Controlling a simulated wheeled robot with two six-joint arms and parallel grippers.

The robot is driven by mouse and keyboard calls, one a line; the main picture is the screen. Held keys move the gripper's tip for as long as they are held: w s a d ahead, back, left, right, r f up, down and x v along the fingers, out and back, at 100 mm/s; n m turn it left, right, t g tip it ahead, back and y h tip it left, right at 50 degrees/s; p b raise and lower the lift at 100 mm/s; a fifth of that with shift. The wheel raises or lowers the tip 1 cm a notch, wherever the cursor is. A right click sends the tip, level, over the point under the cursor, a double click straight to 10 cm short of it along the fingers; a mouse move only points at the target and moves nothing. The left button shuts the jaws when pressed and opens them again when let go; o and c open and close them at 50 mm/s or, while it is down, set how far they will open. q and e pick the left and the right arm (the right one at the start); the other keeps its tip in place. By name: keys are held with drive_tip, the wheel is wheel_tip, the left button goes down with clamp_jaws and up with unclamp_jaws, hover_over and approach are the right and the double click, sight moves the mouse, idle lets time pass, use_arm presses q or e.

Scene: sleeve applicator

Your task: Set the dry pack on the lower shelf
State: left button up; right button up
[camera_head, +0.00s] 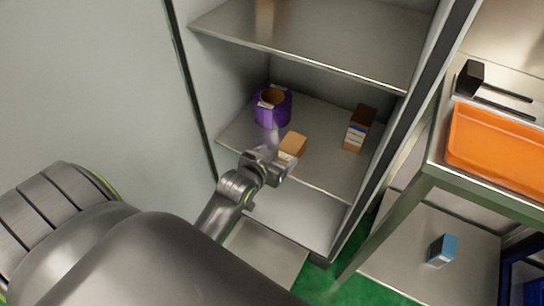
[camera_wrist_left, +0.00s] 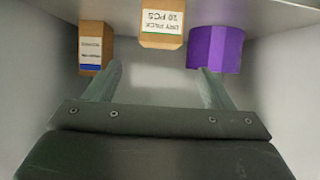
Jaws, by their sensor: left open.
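The dry pack (camera_head: 292,146) is a small tan box on the lower of the two visible cabinet shelves, near the shelf's front. Its label, reading DRY PACK 20 PCS, shows upside down in the left wrist view (camera_wrist_left: 162,24). My left gripper (camera_head: 283,172) is open just in front of the pack. Its two fingers show in the left wrist view (camera_wrist_left: 161,72) with an empty gap between them, and the pack lies beyond the fingertips, apart from them. My right gripper is not in view.
A purple roll (camera_head: 271,108) stands behind and left of the pack on the same shelf (camera_head: 325,175). A taller brown box (camera_head: 359,128) stands to the right. The upper shelf (camera_head: 320,45) is overhead. A table with an orange tray (camera_head: 497,148) stands right of the cabinet.

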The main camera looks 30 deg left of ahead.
use_arm(q)
drive_tip(key=v, duration=0.2)
drive_tip(key=shift+s+r, duration=0.1)
drive_tip(key=shift+s, duration=0.2)
drive_tip(key=s+a+f+g, duration=0.1)
drive_tip(key=s+f+g, duration=0.35)
drive_tip(key=f, duration=0.85)
drive_tip(key=s+a+f+g, duration=0.2)
drive_tip(key=s+f, duration=0.5)
drive_tip(key=f, duration=0.6)
drive_tip(key=s+f+g, duration=0.2)
drive_tip(key=s+f, duration=0.5)
drive_tip(key=s, duration=0.4)
drive_tip(key=s+f+g, duration=0.3)
drive_tip(key=s+f, duration=0.5)
drive_tip(key=s, duration=0.3)
drive_tip(key=shift+s+a+y, duration=0.2)
drive_tip(key=shift+a+y, duration=0.1)
drive_tip(key=shift+a, duration=0.1)
